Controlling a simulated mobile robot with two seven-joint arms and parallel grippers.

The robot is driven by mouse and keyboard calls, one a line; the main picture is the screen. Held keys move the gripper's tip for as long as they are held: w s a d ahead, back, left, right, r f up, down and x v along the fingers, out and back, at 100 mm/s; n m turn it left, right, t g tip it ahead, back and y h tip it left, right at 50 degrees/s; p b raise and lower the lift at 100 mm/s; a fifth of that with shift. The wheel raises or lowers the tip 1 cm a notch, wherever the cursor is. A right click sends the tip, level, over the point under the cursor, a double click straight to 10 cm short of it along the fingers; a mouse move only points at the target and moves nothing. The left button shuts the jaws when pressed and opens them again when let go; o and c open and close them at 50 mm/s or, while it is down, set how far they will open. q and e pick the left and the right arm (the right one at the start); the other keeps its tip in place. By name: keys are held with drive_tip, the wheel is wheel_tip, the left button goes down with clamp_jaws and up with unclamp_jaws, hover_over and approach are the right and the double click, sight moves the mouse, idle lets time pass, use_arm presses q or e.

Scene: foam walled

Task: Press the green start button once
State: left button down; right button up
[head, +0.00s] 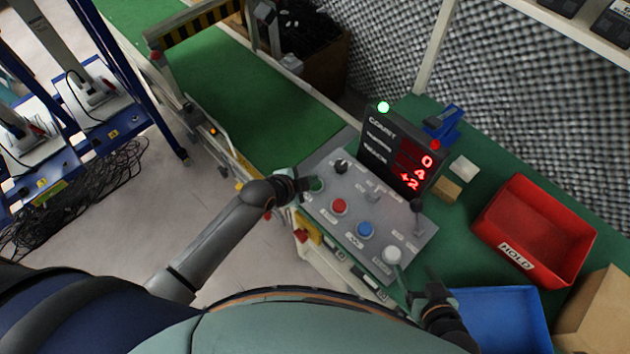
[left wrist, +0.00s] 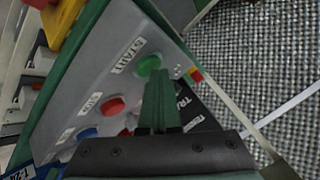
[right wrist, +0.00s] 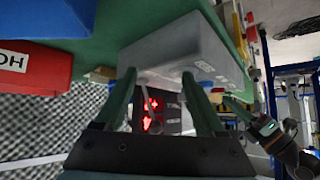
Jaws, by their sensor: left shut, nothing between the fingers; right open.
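The green start button (head: 317,185) sits at the left end of the grey control panel (head: 325,207). In the left wrist view, the green button (left wrist: 149,64) is beside its START label. My left gripper (head: 301,183) is shut and empty, right at the green button. Its fingertips (left wrist: 158,76) overlap the button's lower edge in the left wrist view; I cannot tell whether they touch it. My right gripper (head: 432,292) is open and empty, near the panel's lower right corner. Its spread fingers show in the right wrist view (right wrist: 158,85).
The panel also carries a red button (head: 339,206), a blue button (head: 364,229), a white knob (head: 392,254) and a lever (head: 417,204). A display (head: 395,150) with a lit green lamp stands behind. A red HOLD bin (head: 515,257) and blue tray (head: 505,315) are at right.

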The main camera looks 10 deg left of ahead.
idle(0.4)
use_arm(q)
drive_tip(key=shift+r+p, duration=0.85)
drive_tip(key=shift+p, duration=0.2)
wheel_tip(320, 180, up, 3)
drive_tip(key=p, duration=0.3)
drive_tip(key=shift+r, duration=0.1)
drive_tip(key=shift+r+p, duration=0.4)
drive_tip(key=shift+r, duration=0.55)
drive_tip(key=shift+s+f, duration=0.1)
drive_tip(key=s+a+n+y, duration=0.1)
drive_tip(key=s+a+n, duration=0.2)
drive_tip(key=s+n, duration=0.3)
drive_tip(key=s+a+f+n+t, duration=0.1)
drive_tip(key=s+a+n, duration=0.2)
drive_tip(key=s+n, duration=0.3)
drive_tip(key=s, duration=0.5)
drive_tip(key=shift+a+f+y, duration=0.15)
drive_tip(key=shift+a+y, duration=0.1)
drive_tip(key=shift+y, duration=0.15)
